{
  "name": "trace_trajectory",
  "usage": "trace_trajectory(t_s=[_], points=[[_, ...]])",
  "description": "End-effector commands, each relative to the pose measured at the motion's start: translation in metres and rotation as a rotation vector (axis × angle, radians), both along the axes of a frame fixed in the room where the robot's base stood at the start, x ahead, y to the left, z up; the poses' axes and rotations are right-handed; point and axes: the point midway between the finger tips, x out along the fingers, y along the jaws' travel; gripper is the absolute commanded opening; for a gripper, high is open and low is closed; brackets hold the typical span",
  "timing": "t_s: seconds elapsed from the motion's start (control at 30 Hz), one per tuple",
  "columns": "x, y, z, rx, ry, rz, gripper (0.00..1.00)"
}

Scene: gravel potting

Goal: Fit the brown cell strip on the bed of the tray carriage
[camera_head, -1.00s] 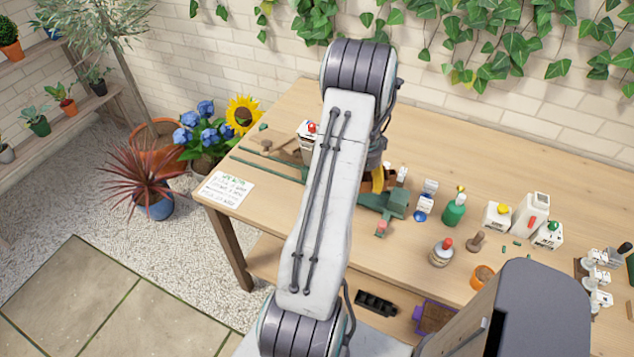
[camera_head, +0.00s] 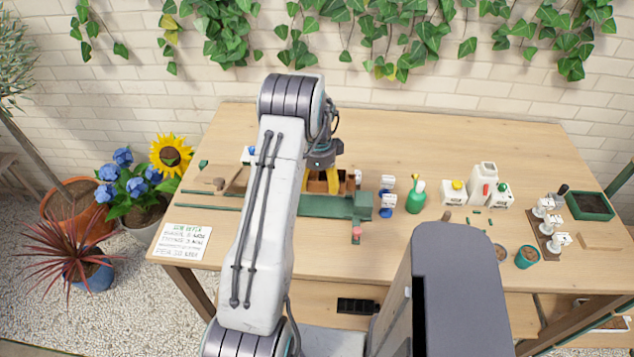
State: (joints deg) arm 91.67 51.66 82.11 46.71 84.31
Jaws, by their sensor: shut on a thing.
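The tray carriage (camera_head: 335,206) is a green bed with rails, lying on the bench in the middle of the head view. My gripper (camera_head: 322,187) has yellow fingers and points down over the back of the carriage. It is shut on the brown cell strip (camera_head: 313,186), of which only small brown parts show around the fingers. My arm hides the left part of the strip and carriage. I cannot tell whether the strip touches the bed or is held just above it.
A green spray bottle (camera_head: 415,198), white containers (camera_head: 483,182) and small pots (camera_head: 527,257) stand to the right. A written card (camera_head: 183,241) lies at the left front. A black tray (camera_head: 357,305) is on the lower shelf. The bench's back right is clear.

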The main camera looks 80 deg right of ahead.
Motion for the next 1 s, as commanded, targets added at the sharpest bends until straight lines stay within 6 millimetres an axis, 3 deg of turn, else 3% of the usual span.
trace_trajectory(t_s=[0.7, 1.0], points=[[0.0, 0.0, -0.038, 0.0, 0.0, 0.001, 0.38], [0.0, 0.0, -0.044, -0.001, 0.0, 0.001, 0.38]])
